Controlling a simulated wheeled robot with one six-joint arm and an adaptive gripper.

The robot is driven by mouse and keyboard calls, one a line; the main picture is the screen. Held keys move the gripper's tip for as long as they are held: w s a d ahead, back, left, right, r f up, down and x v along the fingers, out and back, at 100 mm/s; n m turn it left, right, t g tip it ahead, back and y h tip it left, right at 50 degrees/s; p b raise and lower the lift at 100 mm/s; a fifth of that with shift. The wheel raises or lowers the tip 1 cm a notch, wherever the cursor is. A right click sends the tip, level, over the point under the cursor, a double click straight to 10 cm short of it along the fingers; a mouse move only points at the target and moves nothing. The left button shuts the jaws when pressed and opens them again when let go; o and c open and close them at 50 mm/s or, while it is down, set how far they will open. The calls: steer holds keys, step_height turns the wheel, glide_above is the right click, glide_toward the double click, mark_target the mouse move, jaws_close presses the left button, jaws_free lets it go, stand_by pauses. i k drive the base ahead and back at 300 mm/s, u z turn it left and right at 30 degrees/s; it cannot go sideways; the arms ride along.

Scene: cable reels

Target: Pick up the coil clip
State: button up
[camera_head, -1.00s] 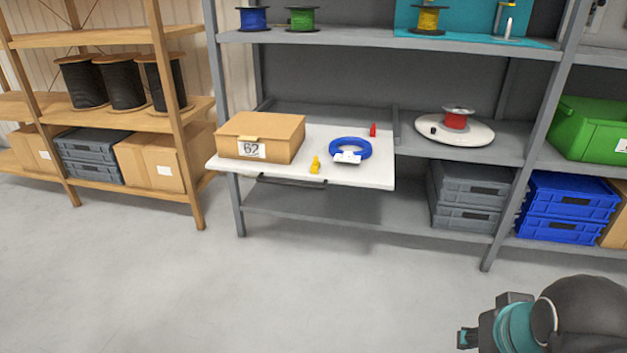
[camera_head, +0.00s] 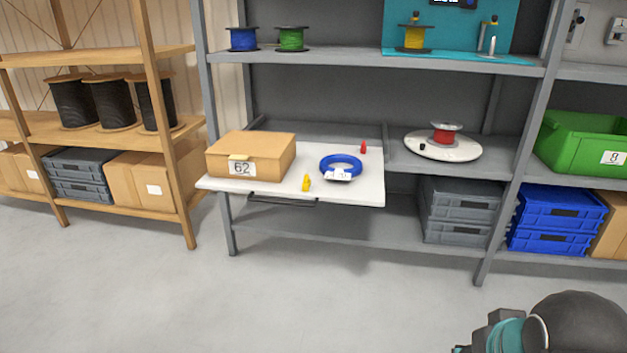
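A small yellow piece (camera_head: 306,183) stands near the front edge of a white pull-out board (camera_head: 345,196). A small red piece (camera_head: 364,147) stands farther back on the same board. Either may be the coil clip; I cannot tell which from this view. A blue cable coil (camera_head: 341,160) lies between them with a white tag (camera_head: 338,174) at its front. Part of my arm shows at the bottom right corner, well away from the board. My gripper's fingers are not in view.
A cardboard box (camera_head: 250,154) marked 62 sits on the board's left side. A red reel (camera_head: 445,134) stands on a white round plate (camera_head: 413,145) to the right. Grey shelf posts (camera_head: 514,180) flank the bay. Open floor (camera_head: 330,305) lies in front.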

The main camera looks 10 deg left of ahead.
mark_target(304, 185)
steer(key=u, duration=0.1)
steer(key=k, duration=0.45)
steer(key=z, duration=0.45)
steer(key=i, duration=0.85)
steer(key=u, duration=0.75)
steer(key=i, duration=0.8)
steer(key=u, duration=0.85)
